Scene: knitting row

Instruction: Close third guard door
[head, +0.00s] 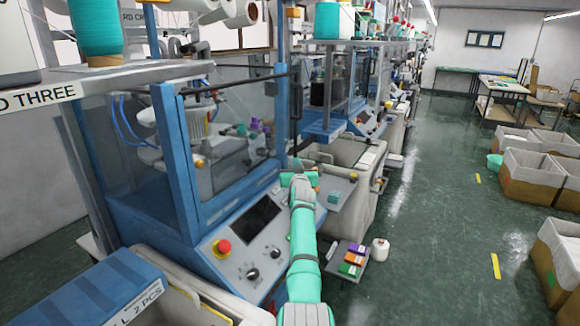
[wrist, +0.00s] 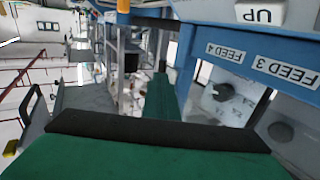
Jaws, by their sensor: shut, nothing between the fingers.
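The guard door (head: 235,145) is a clear panel in a blue frame on the front of the blue machine nearest me in the head view. A dark upright handle (head: 294,112) stands along its right edge. I cannot tell how far the door stands from the machine's frame. The sign on the shelf at the left ends in "D THREE". My teal gripper (head: 298,180) is by the door's lower right corner, below the handle, shut and empty. In the wrist view its green fingers (wrist: 160,122) fill the lower part; contact with the door is not visible.
A control panel (head: 250,235) with a red button slopes out below the door. Small coloured boxes (head: 352,260) and a white cone (head: 380,250) sit to the right of my arm. Cardboard crates (head: 535,180) line the far right; the green aisle between is clear.

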